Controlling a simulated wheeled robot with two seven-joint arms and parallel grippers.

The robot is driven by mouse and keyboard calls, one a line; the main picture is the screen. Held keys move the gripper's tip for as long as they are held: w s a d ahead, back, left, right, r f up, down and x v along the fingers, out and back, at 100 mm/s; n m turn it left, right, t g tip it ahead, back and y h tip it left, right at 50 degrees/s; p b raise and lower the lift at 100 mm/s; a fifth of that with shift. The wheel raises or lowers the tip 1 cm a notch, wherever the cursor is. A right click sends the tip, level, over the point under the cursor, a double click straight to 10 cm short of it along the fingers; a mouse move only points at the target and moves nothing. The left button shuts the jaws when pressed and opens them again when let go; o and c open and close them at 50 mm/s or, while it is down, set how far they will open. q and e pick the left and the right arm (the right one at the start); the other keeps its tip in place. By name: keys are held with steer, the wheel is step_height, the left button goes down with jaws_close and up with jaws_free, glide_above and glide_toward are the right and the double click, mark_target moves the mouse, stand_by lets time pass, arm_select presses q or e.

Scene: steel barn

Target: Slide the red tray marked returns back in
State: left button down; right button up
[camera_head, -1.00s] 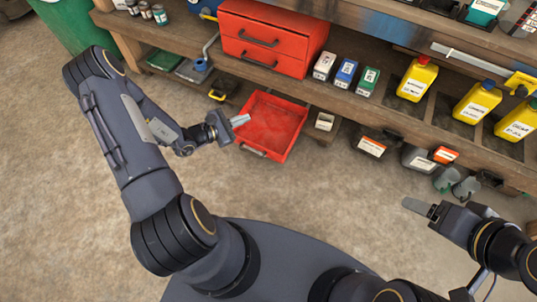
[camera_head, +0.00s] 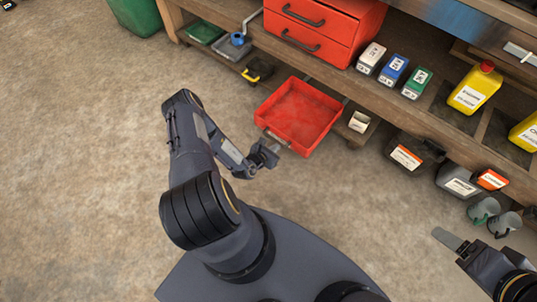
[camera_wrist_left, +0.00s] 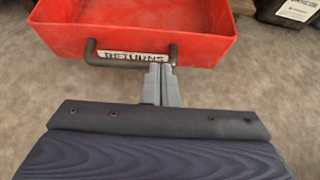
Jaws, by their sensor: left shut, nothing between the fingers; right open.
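The red tray (camera_head: 299,112) is pulled out from under the lower shelf and looks empty. In the left wrist view its red front (camera_wrist_left: 120,28) carries a white label reading RETURNS (camera_wrist_left: 131,57) and a dark bar handle (camera_wrist_left: 90,50). My left gripper (camera_head: 275,140) is at the tray's front, by the handle. Its fingers (camera_wrist_left: 161,72) are shut with nothing between them, their tips close to the right end of the handle. I cannot tell whether they touch it. My right gripper (camera_head: 455,243) is open and empty at the lower right, away from the tray.
A red two-drawer cabinet (camera_head: 330,28) stands on the shelf (camera_head: 345,85) above the tray. A small white-fronted box (camera_head: 359,122) is right of the tray, and dark bins (camera_head: 408,153) lie further right. A yellow-black item (camera_head: 257,70) is at the left. Floor in front is clear.

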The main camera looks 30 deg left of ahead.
mark_target(287, 138)
arm_select(q)
steer(key=w, duration=0.2)
steer(key=w+f+b, duration=0.1)
steer(key=w, duration=0.1)
steer(key=shift+d, duration=0.15)
steer(key=shift+w+r, duration=0.15)
steer(key=shift+w, duration=0.45)
